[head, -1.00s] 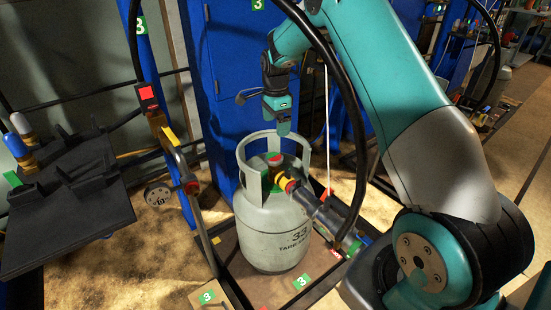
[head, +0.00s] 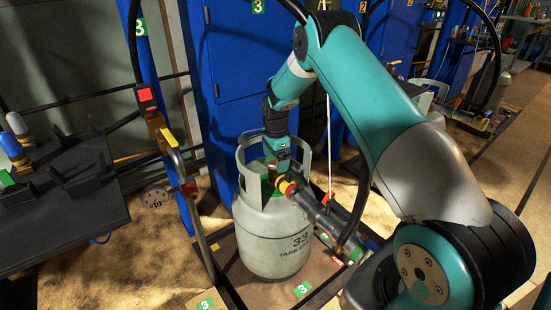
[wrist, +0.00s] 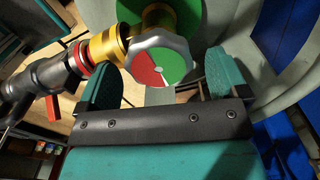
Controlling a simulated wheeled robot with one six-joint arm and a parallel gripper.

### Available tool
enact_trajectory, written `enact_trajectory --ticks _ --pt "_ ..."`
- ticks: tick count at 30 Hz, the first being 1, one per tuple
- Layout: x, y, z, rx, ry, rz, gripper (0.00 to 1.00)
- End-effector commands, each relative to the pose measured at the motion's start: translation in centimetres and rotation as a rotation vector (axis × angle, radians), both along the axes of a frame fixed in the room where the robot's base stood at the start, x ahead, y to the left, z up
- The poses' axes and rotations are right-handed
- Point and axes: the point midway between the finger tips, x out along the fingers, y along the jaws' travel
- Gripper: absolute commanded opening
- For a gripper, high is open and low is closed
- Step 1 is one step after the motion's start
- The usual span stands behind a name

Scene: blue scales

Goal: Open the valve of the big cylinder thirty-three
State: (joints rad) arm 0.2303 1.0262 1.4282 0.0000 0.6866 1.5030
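The big grey cylinder (head: 272,240), marked 33, stands upright on a low platform in the head view. Its valve knob (wrist: 160,60) shows in the wrist view as a silver scalloped rim around a red and green disc with a white pointer mark over the red-green border. A yellow and red coupling (head: 285,186) with a dark hose fitting joins the valve from the side. My gripper (wrist: 160,70) is open, lowered inside the cylinder's collar (head: 250,170). Its two teal fingers stand on either side of the knob. The right finger is apart from it; contact on the left is unclear.
The collar's uprights rise close around my gripper. A red lever (wrist: 53,108) sits on the hose fitting in the wrist view. A metal post (head: 180,165) with a yellow handle stands left of the cylinder, and a blue cabinet (head: 235,70) stands behind it.

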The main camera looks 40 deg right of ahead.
Motion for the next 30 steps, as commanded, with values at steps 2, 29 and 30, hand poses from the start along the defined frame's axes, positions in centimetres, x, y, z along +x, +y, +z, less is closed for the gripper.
enact_trajectory --ticks 2,29,30 --pt "0.00 0.00 0.02 0.000 0.000 0.000 0.76" --pt "0.16 0.01 0.30 0.001 0.002 0.326 0.43" --pt "0.19 0.01 0.31 0.000 0.001 0.365 0.43"
